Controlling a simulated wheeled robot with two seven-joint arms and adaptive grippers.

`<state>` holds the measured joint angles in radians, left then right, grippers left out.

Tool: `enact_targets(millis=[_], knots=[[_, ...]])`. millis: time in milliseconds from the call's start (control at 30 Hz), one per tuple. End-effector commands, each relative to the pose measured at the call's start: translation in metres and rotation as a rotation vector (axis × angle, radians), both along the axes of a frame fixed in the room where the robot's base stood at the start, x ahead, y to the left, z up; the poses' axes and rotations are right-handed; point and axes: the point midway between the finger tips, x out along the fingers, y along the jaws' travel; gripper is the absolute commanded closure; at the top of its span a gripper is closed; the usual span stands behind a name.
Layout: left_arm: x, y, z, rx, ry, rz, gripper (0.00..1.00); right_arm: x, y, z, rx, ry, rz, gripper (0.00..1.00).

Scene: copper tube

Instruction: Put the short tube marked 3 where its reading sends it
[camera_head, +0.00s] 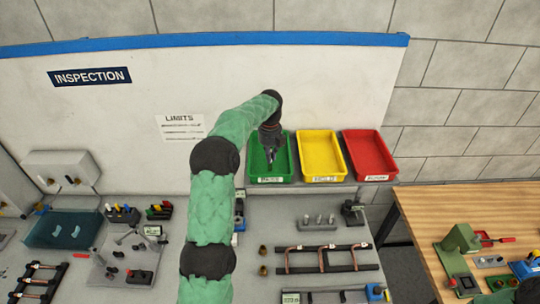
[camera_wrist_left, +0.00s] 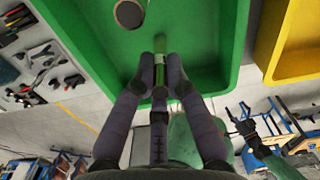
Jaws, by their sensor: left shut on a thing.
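My left gripper (camera_head: 270,156) reaches over the green bin (camera_head: 283,178) at the back. In the left wrist view its fingers (camera_wrist_left: 160,72) are shut on a short tube (camera_wrist_left: 160,58), seen partly between the fingertips with a greenish tint. The mark 3 on it cannot be read. The tube is above the green bin's floor; whether it touches is unclear. A round brown disc with a pale rim (camera_wrist_left: 129,14) shows in the bin. A dark shape at the lower right corner (camera_head: 528,291) may be my right gripper; its jaws cannot be made out.
A yellow bin (camera_head: 320,157) and a red bin (camera_head: 369,157) stand right of the green one. A LIMITS sheet (camera_head: 181,127) hangs on the wall panel. A rack with copper tubes (camera_head: 323,259) and several fittings stand on the grey bench. A wooden table (camera_head: 480,205) is at right.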

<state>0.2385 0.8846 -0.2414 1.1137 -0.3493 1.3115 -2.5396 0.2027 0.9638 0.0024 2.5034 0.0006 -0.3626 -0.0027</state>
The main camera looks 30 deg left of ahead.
Motion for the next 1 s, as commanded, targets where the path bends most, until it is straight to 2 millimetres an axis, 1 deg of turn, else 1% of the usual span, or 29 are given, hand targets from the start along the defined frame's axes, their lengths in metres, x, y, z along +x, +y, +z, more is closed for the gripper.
enact_targets(millis=[33, 100, 433, 567, 667, 800, 1000], knots=[[0.000, 0.000, 0.000, 0.000, 0.000, 0.000, 0.77, 0.000, 0.000, 0.000, 0.000, 0.000, 0.000, 0.00], [0.000, 0.000, 0.000, 0.000, 0.000, 0.000, 0.62, 0.000, 0.000, 0.000, 0.000, 0.000, 0.000, 0.00], [0.000, 0.000, 0.001, 0.000, 0.000, 0.000, 0.62, 0.000, 0.000, 0.000, 0.000, 0.000, 0.000, 0.00], [0.000, 0.000, 0.009, 0.001, -0.002, 0.000, 0.62, 0.000, 0.000, -0.001, 0.000, 0.000, 0.000, 0.00], [0.001, 0.001, 0.023, 0.001, -0.004, 0.000, 0.62, 0.000, 0.000, -0.005, 0.000, 0.000, 0.000, 0.00], [0.001, 0.000, 0.051, 0.001, -0.006, 0.000, 0.62, 0.000, 0.000, -0.010, 0.000, 0.000, 0.000, 0.00], [0.001, 0.000, 0.091, 0.001, -0.003, 0.000, 0.62, 0.000, 0.000, -0.008, 0.000, 0.000, 0.000, 0.00]])
